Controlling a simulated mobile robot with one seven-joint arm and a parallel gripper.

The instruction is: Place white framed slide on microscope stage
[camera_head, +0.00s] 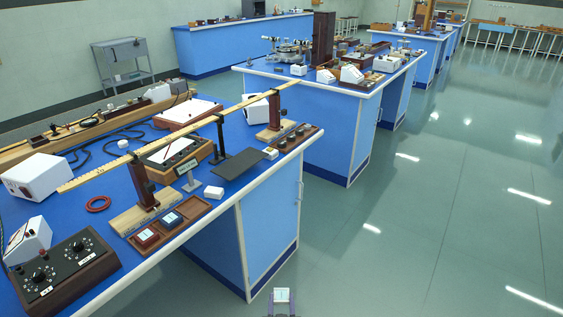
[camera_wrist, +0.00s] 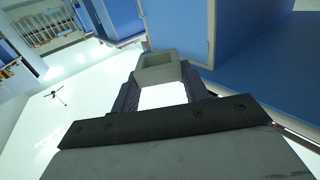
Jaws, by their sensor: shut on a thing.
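My gripper (camera_head: 282,305) is low at the bottom centre of the head view, over the floor and apart from the benches. It is shut on a small white framed slide (camera_head: 282,294) with a pale face. In the wrist view, the slide (camera_wrist: 160,70) shows as a shaded square frame at the tips of my gripper (camera_wrist: 162,84). A wooden tray (camera_head: 188,211) on the near bench holds a red framed slide (camera_head: 148,238) and a blue framed slide (camera_head: 172,221). I cannot make out a microscope stage for certain in either view.
The near blue bench (camera_head: 268,235) is crowded with a dark dial box (camera_head: 62,268), a long wooden rule (camera_head: 165,125) and a dark plate (camera_head: 238,163). A second bench (camera_head: 322,128) with instruments stands behind. The floor (camera_head: 430,230) on the right is clear.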

